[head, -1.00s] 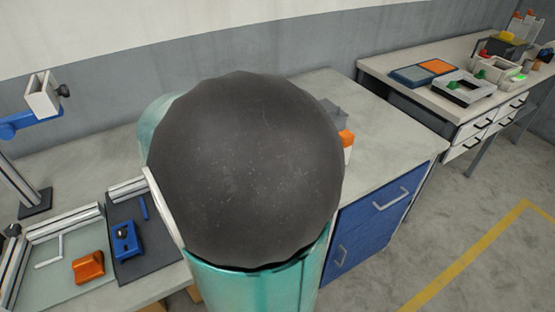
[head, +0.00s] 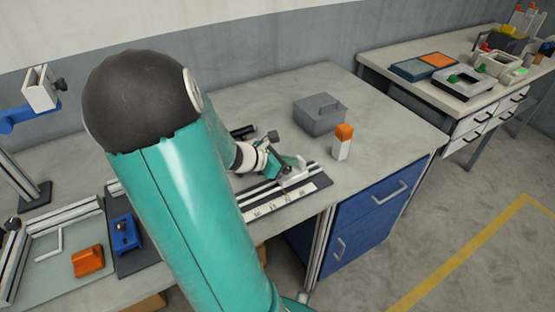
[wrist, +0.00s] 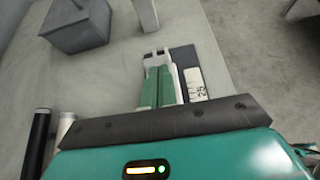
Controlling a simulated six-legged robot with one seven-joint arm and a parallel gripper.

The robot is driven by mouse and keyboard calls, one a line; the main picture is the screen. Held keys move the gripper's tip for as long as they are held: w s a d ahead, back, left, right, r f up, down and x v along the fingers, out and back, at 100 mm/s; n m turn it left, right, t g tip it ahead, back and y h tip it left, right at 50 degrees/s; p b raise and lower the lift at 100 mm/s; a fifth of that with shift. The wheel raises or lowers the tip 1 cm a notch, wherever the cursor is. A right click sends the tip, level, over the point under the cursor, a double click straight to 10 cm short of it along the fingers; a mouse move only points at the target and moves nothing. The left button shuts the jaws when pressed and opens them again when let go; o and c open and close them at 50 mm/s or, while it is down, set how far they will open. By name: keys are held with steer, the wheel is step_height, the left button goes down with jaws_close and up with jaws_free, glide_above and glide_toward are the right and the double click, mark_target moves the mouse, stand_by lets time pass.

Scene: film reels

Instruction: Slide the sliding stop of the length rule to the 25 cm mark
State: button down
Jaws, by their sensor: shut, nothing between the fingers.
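The length rule (head: 282,203) lies on the bench in the head view, a rail with a white numbered strip along its front edge. In the wrist view its scale (wrist: 196,84) shows a mark reading 25, just right of my fingers. My gripper (head: 292,166) is over the rail near the rule's right end. In the wrist view my gripper (wrist: 156,54) has its green fingers together with nothing between them. A pale piece beside the fingers may be the sliding stop; my fingers partly cover it, and I cannot tell whether they touch it.
A grey lidded block (head: 319,115) and an orange-topped white bottle (head: 343,142) stand behind the rule. A blue fixture (head: 124,236) and an orange block (head: 88,261) are at the left. Bench space at the back right is clear.

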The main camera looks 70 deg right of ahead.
steer(key=shift+s+d+f, duration=0.25)
steer(key=shift+d, duration=0.05)
steer(key=s+d, duration=0.3)
steer(key=shift+d, duration=0.25)
stand_by(0.4)
